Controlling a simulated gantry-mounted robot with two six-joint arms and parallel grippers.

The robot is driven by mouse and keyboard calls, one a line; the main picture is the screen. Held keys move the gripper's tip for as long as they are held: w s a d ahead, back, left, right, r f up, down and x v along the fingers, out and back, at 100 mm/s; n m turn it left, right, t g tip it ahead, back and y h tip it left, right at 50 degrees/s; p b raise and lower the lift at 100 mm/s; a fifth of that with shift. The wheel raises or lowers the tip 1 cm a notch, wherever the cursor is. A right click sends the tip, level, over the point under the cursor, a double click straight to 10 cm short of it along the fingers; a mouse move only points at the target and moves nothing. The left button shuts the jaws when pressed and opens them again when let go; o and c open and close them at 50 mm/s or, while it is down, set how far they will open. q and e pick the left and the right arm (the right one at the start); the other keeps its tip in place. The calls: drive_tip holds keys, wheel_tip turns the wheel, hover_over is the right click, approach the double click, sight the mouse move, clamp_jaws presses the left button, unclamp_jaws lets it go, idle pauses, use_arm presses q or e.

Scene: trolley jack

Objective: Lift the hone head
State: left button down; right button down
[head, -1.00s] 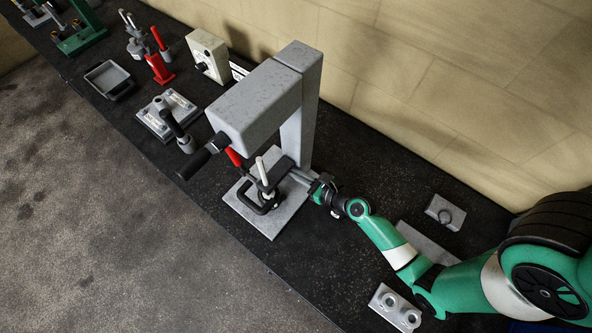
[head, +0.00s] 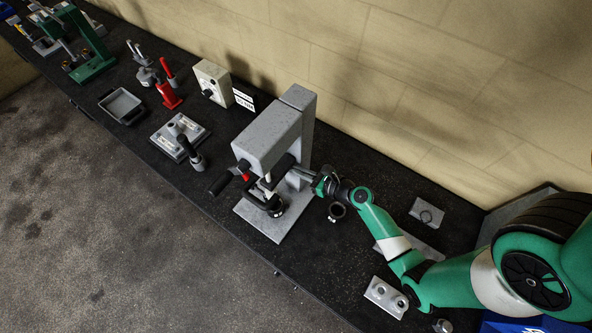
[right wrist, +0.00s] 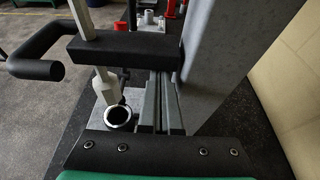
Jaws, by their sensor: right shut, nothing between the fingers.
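The hone machine has a big grey head (head: 268,140) on an upright grey column (head: 298,110), above a flat grey base plate (head: 245,215). A black handle (head: 222,184) sticks out at its left. In the right wrist view, a black bar (right wrist: 115,46) with a looped handle (right wrist: 35,68) crosses near the column, and a pale spindle (right wrist: 105,86) stands below it. My right gripper (head: 305,173) is shut and empty, reaching in beside the column from the right. Its fingers (right wrist: 160,88) run up to the black bar; whether they touch it, I cannot tell. My left gripper is out of view.
A black ring (head: 337,211) lies right of the base plate. Grey blocks (head: 386,297) (head: 427,212) are near my right arm. To the left are a grey plate with knobs (head: 180,135), a tray (head: 121,105) and a cream box (head: 213,80). The wall (head: 420,90) is close behind.

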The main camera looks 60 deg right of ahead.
drive_tip(key=shift+w+d+r, duration=0.1)
drive_tip(key=shift+d, duration=0.05)
wheel_tip(320, 180, down, 4)
drive_tip(key=b, duration=0.4)
drive_tip(key=v, duration=1)
drive_tip(key=shift+p, duration=0.35)
